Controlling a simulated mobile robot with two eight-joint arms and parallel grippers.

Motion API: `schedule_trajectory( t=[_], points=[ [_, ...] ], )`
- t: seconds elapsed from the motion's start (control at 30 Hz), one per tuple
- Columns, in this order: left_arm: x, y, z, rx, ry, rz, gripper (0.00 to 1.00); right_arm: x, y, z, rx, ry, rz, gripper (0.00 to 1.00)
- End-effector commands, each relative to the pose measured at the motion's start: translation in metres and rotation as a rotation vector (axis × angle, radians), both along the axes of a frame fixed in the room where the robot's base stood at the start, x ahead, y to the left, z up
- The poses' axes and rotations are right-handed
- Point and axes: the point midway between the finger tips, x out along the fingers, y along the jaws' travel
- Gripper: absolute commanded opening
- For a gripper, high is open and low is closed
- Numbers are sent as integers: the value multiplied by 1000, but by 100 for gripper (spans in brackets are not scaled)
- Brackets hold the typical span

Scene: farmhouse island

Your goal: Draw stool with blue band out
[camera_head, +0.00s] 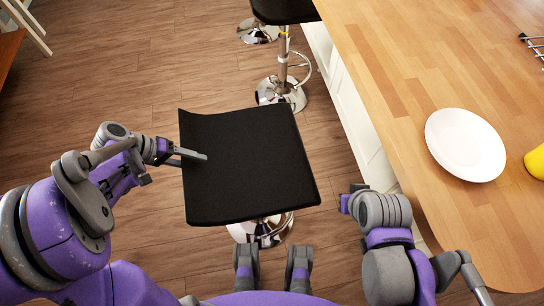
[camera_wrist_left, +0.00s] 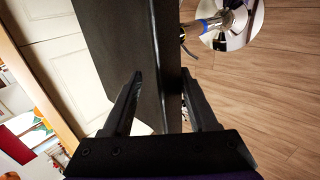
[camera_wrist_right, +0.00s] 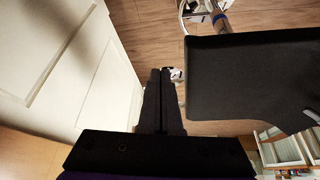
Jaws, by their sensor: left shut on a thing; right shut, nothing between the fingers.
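The stool has a black seat (camera_head: 245,165) with a raised back edge and a round chrome base (camera_head: 262,230). It stands on the floor left of the island, its seat clear of the countertop in the head view. A blue band shows on its post (camera_wrist_left: 212,23) in the left wrist view, and the post also shows in the right wrist view (camera_wrist_right: 222,22). My right gripper (camera_wrist_right: 161,72) is shut and empty between the seat and the island's side.
The wooden-topped island (camera_head: 420,70) with white panels (camera_head: 345,100) runs along the right. On it are a white plate (camera_head: 465,144) and a yellow item (camera_head: 537,162). Another black stool (camera_head: 283,10) stands behind. The wooden floor (camera_head: 90,85) at the left is clear.

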Motion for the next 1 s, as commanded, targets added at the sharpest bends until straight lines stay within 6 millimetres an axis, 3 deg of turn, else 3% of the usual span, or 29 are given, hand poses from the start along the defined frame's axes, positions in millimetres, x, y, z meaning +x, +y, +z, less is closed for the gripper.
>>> schedule_trajectory(
  t=[0.53,0.57,0.6,0.77,1.0],
  points=[
    [-5,20,-5,19,5,2,0,0,0,-2,0,1,0,0],
    [-5,20,-5,19,6,2,62,0,0,-2,0,1,0,0],
    [-5,20,-5,19,6,2,70,0,0,-2,0,1,0,0],
    [-5,19,-4,16,7,0,98,0,0,-1,0,1,0,0],
    [-5,18,-3,13,6,-1,100,0,0,-1,0,0,0,0]
  ],
)
